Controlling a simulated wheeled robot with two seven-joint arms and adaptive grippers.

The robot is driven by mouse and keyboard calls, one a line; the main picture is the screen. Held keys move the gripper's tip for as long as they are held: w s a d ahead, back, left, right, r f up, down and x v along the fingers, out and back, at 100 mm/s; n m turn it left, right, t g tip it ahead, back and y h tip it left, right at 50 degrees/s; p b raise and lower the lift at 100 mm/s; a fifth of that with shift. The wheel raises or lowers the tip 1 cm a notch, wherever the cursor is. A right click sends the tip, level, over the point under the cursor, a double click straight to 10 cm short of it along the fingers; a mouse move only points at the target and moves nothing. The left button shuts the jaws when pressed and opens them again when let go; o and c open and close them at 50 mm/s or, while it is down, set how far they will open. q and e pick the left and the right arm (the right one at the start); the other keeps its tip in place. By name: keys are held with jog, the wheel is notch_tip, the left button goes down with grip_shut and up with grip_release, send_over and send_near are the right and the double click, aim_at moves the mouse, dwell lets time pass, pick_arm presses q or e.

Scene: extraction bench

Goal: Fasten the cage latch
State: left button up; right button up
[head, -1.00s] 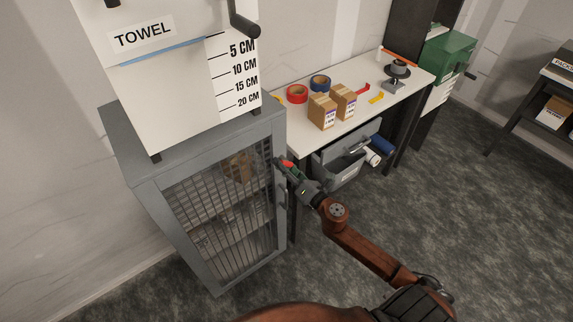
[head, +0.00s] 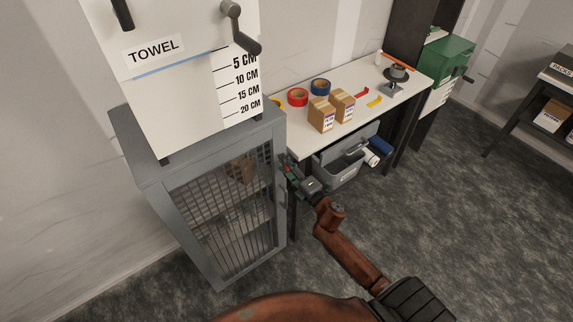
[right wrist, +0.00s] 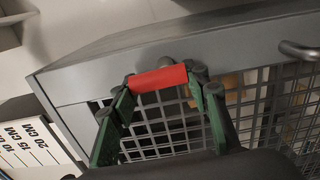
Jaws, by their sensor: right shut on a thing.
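The grey cage (head: 205,205) with a barred front stands at the left, below the towel box. Its front looks shut against the frame. My right gripper (head: 290,172) is at the upper right edge of the cage front. In the right wrist view, a red latch grip (right wrist: 158,79) spans between its green fingers, in front of the grey frame and mesh. The gripper is shut on this red grip. The latch's catch is hidden, so I cannot tell whether it is engaged. A curved metal handle (right wrist: 300,50) shows at the right of that view. My left gripper is out of view.
The towel box (head: 180,85) stands on the cage. Right of the cage is a white bench (head: 365,100) with tape rolls and two cardboard boxes (head: 322,115). A grey bin (head: 340,168) sits under the bench, close to my right forearm. The floor in front is clear.

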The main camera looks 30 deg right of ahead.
jog(key=shift+d+m, duration=0.1)
jog(key=shift+m, duration=0.3)
jog(key=o, duration=1.2)
jog(key=shift+s, duration=0.1)
jog(key=s, duration=0.8)
jog(key=s+d, duration=0.1)
jog(key=s, duration=0.2)
jog(key=shift+s, duration=0.4)
